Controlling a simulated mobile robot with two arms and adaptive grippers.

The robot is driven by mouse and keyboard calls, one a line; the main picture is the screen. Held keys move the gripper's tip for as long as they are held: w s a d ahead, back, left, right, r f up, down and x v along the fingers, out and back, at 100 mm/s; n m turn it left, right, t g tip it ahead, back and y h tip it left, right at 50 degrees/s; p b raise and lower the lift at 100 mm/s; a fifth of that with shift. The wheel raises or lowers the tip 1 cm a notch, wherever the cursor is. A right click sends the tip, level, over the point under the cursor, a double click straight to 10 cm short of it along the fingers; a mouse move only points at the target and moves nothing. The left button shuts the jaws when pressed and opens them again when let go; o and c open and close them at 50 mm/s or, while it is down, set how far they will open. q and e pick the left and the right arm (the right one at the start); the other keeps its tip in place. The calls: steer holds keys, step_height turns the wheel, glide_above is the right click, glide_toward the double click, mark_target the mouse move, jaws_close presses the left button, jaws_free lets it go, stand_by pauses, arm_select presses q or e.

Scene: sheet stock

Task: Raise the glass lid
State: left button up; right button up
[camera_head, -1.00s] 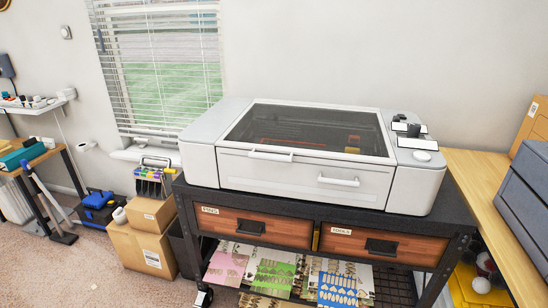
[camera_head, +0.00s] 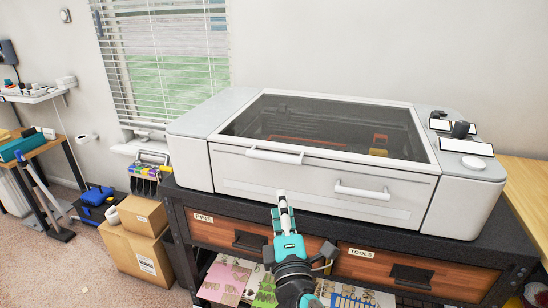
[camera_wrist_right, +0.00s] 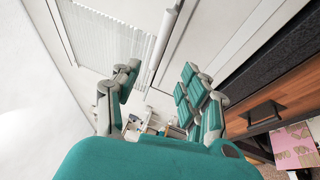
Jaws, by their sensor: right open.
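The glass lid (camera_head: 330,125) is a dark clear pane in a white frame on top of a white box-shaped machine (camera_head: 300,180). It lies closed. A white bar handle (camera_head: 275,156) sits at the lid's front edge, left of centre. My right gripper (camera_head: 281,200) is in front of the machine, just below that handle and apart from it in the picture. In the right wrist view my right gripper (camera_wrist_right: 160,92) has its teal fingers spread with nothing between them. A white bar (camera_wrist_right: 167,40) shows beyond them; I cannot tell which handle it is. My left gripper is out of view.
A second white handle (camera_head: 362,191) is on the machine's front panel, to the right. The machine stands on a dark bench with wooden drawers (camera_head: 415,270). A wooden table (camera_head: 525,175) is at right, cardboard boxes (camera_head: 140,245) at left.

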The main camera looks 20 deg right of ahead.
steer(key=p, duration=0.1)
glide_toward(275, 161)
steer(key=p+x, duration=0.1)
steer(key=x, duration=0.9)
steer(key=shift+w+r+p, duration=0.1)
steer(key=shift+w+p, duration=0.2)
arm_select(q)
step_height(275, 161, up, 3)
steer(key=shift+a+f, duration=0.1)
arm_select(e)
steer(key=shift+w+d, duration=0.1)
steer(key=shift+w, duration=0.25)
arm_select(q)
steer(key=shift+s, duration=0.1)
arm_select(e)
jaws_close()
steer(key=shift+r, duration=0.1)
